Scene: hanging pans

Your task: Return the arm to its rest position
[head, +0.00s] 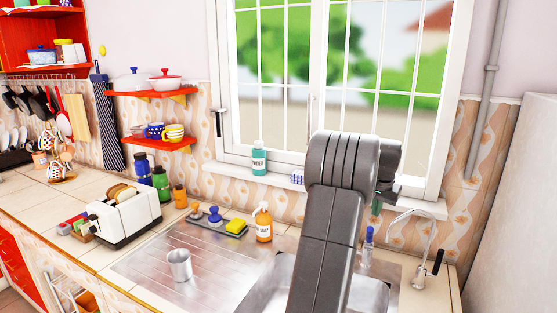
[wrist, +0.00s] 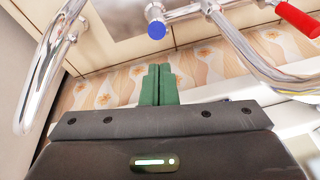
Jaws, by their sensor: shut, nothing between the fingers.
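My arm (head: 330,230) rises in front of the sink in the head view. It bends at a grey joint before the window, and the wrist end points away to the right. My gripper (wrist: 156,68) shows in the wrist view with its two green fingers side by side, shut and empty. In the head view most of the gripper is hidden behind the arm. Only a small green part shows below the wrist, by the window sill.
Chrome tubes, one with a blue end (wrist: 156,29) and one with a red grip (wrist: 298,18), lie close around my gripper. A faucet (head: 428,232) stands right of the sink. A soap bottle (head: 263,222), metal cup (head: 179,265) and toaster (head: 124,218) stand left.

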